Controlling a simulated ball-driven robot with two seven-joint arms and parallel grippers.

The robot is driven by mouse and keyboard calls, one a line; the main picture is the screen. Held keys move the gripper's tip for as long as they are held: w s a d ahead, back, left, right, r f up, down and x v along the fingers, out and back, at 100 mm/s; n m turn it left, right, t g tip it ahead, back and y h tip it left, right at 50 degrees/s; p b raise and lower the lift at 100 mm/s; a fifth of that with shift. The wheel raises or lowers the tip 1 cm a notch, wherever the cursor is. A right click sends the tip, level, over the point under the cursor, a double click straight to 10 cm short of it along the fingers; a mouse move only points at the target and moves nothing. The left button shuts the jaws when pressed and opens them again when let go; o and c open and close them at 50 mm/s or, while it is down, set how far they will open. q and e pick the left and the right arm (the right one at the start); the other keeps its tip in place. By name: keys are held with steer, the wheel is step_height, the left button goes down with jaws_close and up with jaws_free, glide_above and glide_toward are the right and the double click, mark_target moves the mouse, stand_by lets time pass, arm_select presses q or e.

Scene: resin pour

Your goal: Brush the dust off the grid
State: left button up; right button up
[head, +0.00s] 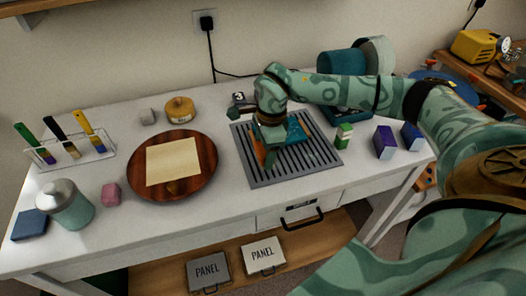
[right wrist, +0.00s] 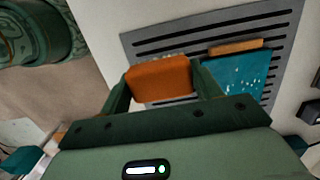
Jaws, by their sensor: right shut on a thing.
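The grid (head: 250,172) is a grey slatted plate on the white table, right of centre; it fills the top of the right wrist view (right wrist: 190,22). My right gripper (head: 268,150) is over its left half, shut on an orange block-like piece, which looks like the brush (right wrist: 160,80). I cannot make out dust on the slats. My left gripper is out of view.
A round wooden board (head: 204,187) with a cream sheet (head: 172,162) is left of the grid. A green box (head: 343,136) and purple box (head: 385,142) stand right of it. A jar (head: 70,207) and brush rack (head: 68,154) are far left. Table front is mostly clear.

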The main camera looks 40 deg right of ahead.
step_height(320, 180, up, 2)
steer(key=shift+a+r+p, duration=0.1)
steer(key=shift+p, duration=0.55)
steer(key=shift+r+p, duration=0.95)
steer(key=shift+r, duration=0.05)
